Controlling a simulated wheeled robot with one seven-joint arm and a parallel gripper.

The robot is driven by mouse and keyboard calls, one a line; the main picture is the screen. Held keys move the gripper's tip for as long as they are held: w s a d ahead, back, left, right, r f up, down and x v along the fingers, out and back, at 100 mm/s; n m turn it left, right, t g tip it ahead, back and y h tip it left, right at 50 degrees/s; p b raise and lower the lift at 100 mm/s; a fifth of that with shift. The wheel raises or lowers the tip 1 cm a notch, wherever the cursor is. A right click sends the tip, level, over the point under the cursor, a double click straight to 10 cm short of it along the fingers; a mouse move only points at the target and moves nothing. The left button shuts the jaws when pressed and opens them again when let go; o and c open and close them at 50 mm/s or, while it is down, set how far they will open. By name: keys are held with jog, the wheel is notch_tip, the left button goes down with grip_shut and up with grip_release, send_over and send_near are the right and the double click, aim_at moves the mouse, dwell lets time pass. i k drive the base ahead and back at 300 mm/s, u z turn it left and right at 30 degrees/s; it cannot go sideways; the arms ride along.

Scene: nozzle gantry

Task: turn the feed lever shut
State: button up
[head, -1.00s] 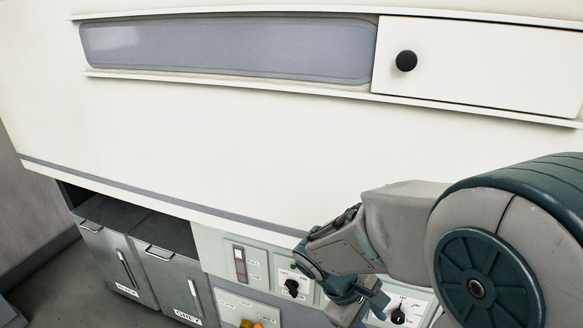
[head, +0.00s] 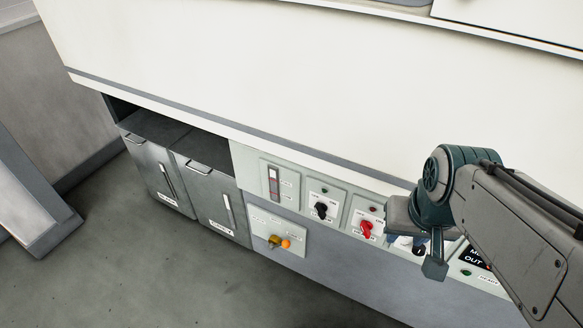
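Several controls sit on the grey panel under the white housing. A yellow-and-orange lever (head: 279,242) is on a labelled plate at the lower left. A black knob (head: 321,209) and a red knob (head: 367,229) stand to its right on their own plates. Another black knob (head: 419,249) is partly hidden behind my gripper. The labels are too small to tell which control is the feed lever. My gripper (head: 434,267) hangs in front of the panel, right of the red knob and apart from the lever. Its fingers are seen too edge-on to judge their opening.
Two grey bins (head: 159,180) stand in an open bay left of the panel. A display (head: 476,257) at the right is partly covered by my arm. The floor (head: 190,285) in front is clear. A pale slanted object (head: 35,195) stands at the left edge.

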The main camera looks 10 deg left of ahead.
aim_at(285, 244)
jog(key=z, duration=2.3)
jog(key=k, duration=1.2)
jog(key=u, duration=1.65)
jog(key=i, duration=0.5)
jog(key=u, duration=0.05)
